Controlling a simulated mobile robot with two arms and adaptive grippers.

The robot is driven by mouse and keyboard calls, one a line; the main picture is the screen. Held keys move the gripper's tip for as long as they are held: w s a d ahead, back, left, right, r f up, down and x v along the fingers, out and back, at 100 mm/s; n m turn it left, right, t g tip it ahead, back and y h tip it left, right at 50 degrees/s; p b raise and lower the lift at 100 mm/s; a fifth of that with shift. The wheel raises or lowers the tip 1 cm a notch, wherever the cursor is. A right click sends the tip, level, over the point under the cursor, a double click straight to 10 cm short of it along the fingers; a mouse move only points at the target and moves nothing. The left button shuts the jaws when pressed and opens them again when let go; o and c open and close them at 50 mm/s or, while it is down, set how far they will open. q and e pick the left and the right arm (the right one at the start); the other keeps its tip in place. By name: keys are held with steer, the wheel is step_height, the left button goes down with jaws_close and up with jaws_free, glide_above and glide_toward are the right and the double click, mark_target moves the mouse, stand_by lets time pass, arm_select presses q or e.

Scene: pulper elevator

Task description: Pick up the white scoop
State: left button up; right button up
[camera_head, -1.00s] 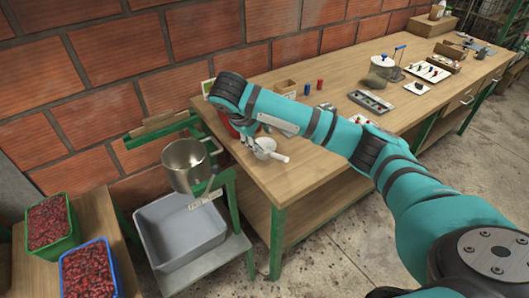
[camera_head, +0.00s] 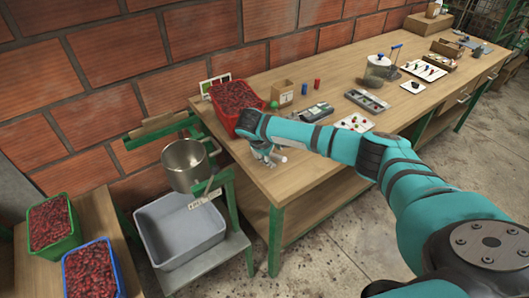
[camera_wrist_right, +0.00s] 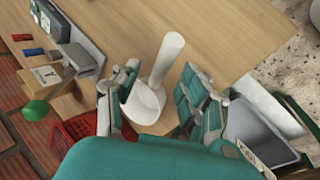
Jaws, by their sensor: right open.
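The white scoop (camera_wrist_right: 145,102) lies on the wooden table, with its handle (camera_wrist_right: 169,55) pointing away from my gripper in the right wrist view. My right gripper (camera_wrist_right: 155,86) is open, with one finger on each side of the scoop; I cannot tell whether either finger touches it. In the head view, my right gripper (camera_head: 268,156) is low over the near left end of the table. It hides most of the scoop, and only part of the white handle (camera_head: 279,158) shows beside it. My left gripper is not in view.
A red crate of cherries (camera_head: 238,123) stands just behind my right gripper.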

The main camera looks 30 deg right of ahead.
mark_target(275, 155)
steer(key=x, duration=0.3)
steer(key=shift+f, duration=0.2)
steer(key=shift+c, duration=0.3)
jaws_close()
steer(key=shift+r, duration=0.1)
